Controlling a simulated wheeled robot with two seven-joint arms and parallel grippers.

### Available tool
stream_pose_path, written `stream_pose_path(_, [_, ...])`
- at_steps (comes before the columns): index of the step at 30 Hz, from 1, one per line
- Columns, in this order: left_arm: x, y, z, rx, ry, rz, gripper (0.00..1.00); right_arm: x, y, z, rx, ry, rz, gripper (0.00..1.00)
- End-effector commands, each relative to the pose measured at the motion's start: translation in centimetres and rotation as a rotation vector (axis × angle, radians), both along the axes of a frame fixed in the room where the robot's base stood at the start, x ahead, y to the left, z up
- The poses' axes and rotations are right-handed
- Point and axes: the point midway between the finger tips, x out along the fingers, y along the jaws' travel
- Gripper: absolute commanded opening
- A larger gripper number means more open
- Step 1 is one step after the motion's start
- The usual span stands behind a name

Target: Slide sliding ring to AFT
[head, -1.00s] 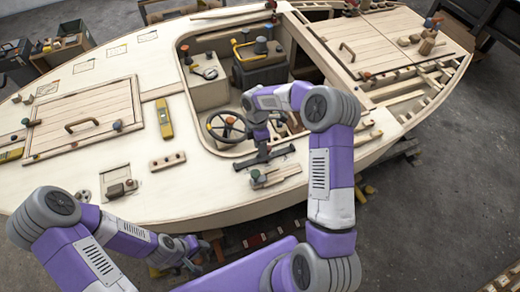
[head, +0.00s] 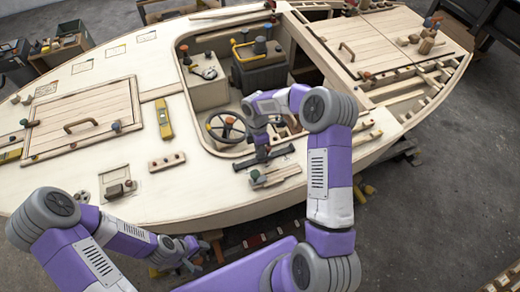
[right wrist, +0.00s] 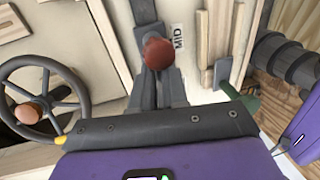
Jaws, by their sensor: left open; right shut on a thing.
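The sliding ring, with a red knob (right wrist: 158,53), sits on a dark rail (right wrist: 143,10) beside a label reading MID (right wrist: 178,37) in the right wrist view. In the head view the rail (head: 284,151) lies on the near side deck beside the cockpit. My right gripper (head: 262,152) is at the ring in the head view. Its two fingers (right wrist: 160,88) reach to the knob and are shut on the ring; the exact contact is partly hidden. My left gripper (head: 193,262) is open and empty, low in front of the hull. No AFT label is readable.
A steering wheel (head: 226,126) stands in the cockpit close to my right gripper; it also shows in the right wrist view (right wrist: 40,105). A green-ended lever on a wood block (head: 272,177) lies just in front of the rail. A yellow level (head: 164,118) lies further left.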

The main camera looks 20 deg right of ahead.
Motion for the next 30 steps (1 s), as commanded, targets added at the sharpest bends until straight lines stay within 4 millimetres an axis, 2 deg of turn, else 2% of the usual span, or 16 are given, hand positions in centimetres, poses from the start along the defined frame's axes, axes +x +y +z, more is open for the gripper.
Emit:
stream_pose_path(5, [0.0, 0.0, 0.2, 0.000, 0.000, 0.000, 0.43, 0.0, -1.2, 0.1, -0.001, -0.001, -0.005, 0.00])
stream_pose_path(12, [0.0, 0.0, 1.0, 0.000, 0.000, 0.000, 0.43, -0.3, -6.6, 0.1, -0.002, -0.001, -0.009, 0.00])
stream_pose_path(15, [0.0, 0.0, 1.1, 0.000, 0.000, 0.000, 0.43, -0.4, -8.0, 0.1, -0.001, -0.002, -0.006, 0.00])
stream_pose_path(26, [0.0, 0.0, 1.1, 0.000, 0.000, 0.000, 0.43, -0.4, -8.8, 0.1, -0.006, -0.003, -0.002, 0.00])
stream_pose_path(27, [0.0, 0.0, 1.1, 0.000, 0.000, 0.000, 0.43, -0.4, -8.8, 0.1, -0.006, -0.003, -0.002, 0.18])
stream_pose_path(30, [0.0, 0.0, 1.1, 0.000, 0.000, 0.000, 0.43, -0.5, -8.8, 0.1, -0.006, -0.002, -0.003, 0.33])
